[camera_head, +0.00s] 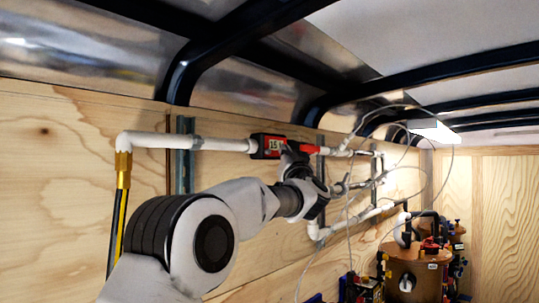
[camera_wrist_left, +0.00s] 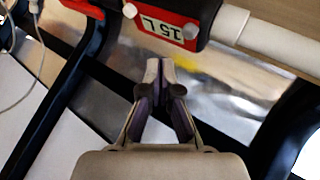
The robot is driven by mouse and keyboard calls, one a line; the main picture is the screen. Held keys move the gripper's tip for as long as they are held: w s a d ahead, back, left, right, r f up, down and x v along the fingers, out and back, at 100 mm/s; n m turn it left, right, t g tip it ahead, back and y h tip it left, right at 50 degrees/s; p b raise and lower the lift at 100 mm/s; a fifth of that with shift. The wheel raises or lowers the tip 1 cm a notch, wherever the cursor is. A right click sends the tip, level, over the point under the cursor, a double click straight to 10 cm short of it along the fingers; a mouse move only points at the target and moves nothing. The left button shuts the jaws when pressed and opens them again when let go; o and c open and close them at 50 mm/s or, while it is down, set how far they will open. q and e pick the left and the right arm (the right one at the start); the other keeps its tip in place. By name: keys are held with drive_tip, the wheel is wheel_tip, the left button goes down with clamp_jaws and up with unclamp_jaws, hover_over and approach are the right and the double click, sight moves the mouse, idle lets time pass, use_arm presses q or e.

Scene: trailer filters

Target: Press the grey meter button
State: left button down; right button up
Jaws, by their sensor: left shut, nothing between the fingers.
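The meter (camera_head: 268,146) is a red and black box with a small display, set in a white pipe run on the plywood wall. In the left wrist view the meter (camera_wrist_left: 165,22) is at the top, upside down, its display reading 15 L. Two small grey round knobs show at its edge, one left of the display (camera_wrist_left: 130,10) and one right of it (camera_wrist_left: 191,31); I cannot tell which is the button. My left gripper (camera_head: 290,150) is shut and empty, just beside the meter. In the wrist view its fingertips (camera_wrist_left: 160,66) point toward the display, with a visible gap.
White pipe (camera_head: 225,144) runs along the wall on grey metal brackets (camera_head: 185,155). Thin pale tubes loop to the right of the meter. Dark roof ribs (camera_head: 225,45) curve overhead.

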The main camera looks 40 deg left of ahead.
sight(271, 145)
use_arm(q)
drive_tip(key=shift+a+r, duration=0.1)
drive_tip(key=shift+a, duration=0.95)
drive_tip(key=shift+w, duration=0.1)
drive_tip(key=shift+p, duration=0.3)
drive_tip(key=shift+a, duration=0.45)
drive_tip(key=shift+a+p, duration=0.45)
drive_tip(key=shift+a, duration=0.05)
idle(0.8)
drive_tip(key=shift+d, duration=0.9)
